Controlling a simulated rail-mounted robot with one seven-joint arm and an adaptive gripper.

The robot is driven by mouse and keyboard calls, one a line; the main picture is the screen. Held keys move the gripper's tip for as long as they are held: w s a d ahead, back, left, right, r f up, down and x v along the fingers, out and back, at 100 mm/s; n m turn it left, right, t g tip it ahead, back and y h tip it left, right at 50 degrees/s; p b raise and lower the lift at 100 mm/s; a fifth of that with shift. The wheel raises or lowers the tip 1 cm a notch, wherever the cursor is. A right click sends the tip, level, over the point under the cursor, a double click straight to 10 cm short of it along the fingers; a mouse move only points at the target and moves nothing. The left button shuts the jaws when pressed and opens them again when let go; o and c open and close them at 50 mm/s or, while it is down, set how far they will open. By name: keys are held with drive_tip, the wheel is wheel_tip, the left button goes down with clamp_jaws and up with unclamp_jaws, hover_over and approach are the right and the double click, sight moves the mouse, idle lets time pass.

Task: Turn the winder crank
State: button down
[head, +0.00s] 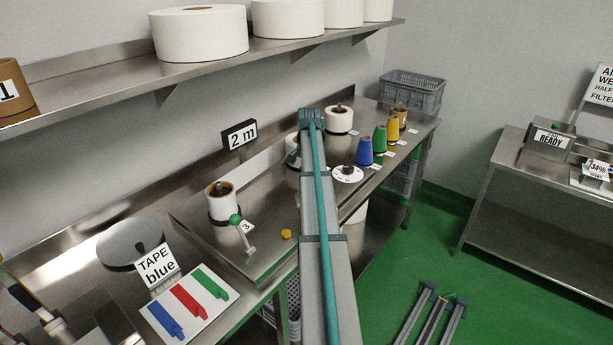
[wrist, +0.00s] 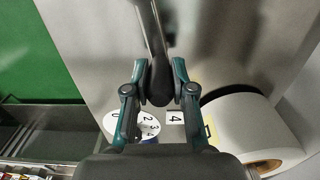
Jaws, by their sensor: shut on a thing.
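In the wrist view my gripper (wrist: 159,80) is shut around the lower end of a dark, rounded handle on a grey bar (wrist: 153,32), which looks like the winder crank. The bar runs up to the top edge of the picture, and its far end is cut off. In the head view my own arm reaches away over the bench and hides my gripper and the held handle. A white numbered dial (head: 347,174) shows right of my arm; it also lies below the fingers in the wrist view (wrist: 149,130).
A white roll (wrist: 245,125) stands close right of my gripper, beside a "4" label (wrist: 174,118). On the bench (head: 190,225) are a green-knobbed lever (head: 235,219), a yellow button (head: 286,234), a "2 m" sign (head: 240,135) and blue (head: 364,152), green and yellow spools. A shelf (head: 120,85) overhangs.

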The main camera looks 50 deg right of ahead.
drive_tip(key=c, duration=1)
unclamp_jaws()
drive_tip(key=shift+r, duration=0.1)
wheel_tip(320, 180, up, 12)
drive_tip(key=shift+f, duration=0.1)
idle(0.6)
